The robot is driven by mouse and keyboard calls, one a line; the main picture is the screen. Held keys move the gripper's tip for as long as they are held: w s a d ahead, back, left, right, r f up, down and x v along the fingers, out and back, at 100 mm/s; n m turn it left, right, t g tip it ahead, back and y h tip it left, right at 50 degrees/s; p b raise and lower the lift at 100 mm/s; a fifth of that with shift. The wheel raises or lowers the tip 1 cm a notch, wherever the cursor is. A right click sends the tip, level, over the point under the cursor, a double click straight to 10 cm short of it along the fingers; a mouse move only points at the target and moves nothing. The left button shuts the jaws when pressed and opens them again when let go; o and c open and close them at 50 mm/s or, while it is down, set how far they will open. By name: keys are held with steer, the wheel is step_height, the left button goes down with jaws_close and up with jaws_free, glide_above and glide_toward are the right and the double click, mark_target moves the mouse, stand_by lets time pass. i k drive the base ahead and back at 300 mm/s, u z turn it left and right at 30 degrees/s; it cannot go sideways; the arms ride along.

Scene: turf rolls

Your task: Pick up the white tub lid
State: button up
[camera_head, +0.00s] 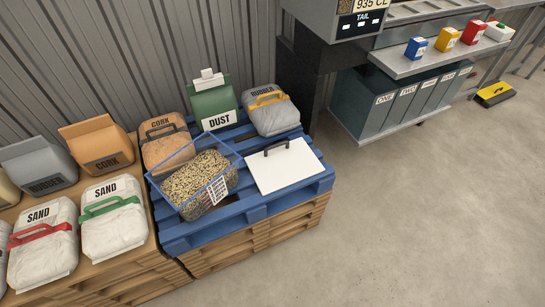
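The white tub lid (286,168) is a flat white square panel with a dark handle (276,146) standing near its far edge. It lies flat on the right part of a blue pallet (205,232). Beside it on the left stands a clear tub (203,183) with blue edges, holding tan granules and bearing a white label. The tub is open at the top. My gripper is not in view.
Behind the tub and lid stand a brown CORK bag (166,146), a green DUST bag (215,103) and a grey RUBBER bag (271,112). White SAND bags (113,219) sit at left. A grey shelf unit (395,105) stands back right.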

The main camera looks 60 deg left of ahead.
mark_target(281, 165)
steer(key=u, duration=0.9)
steer(key=i, duration=0.9)
steer(key=u, duration=0.95)
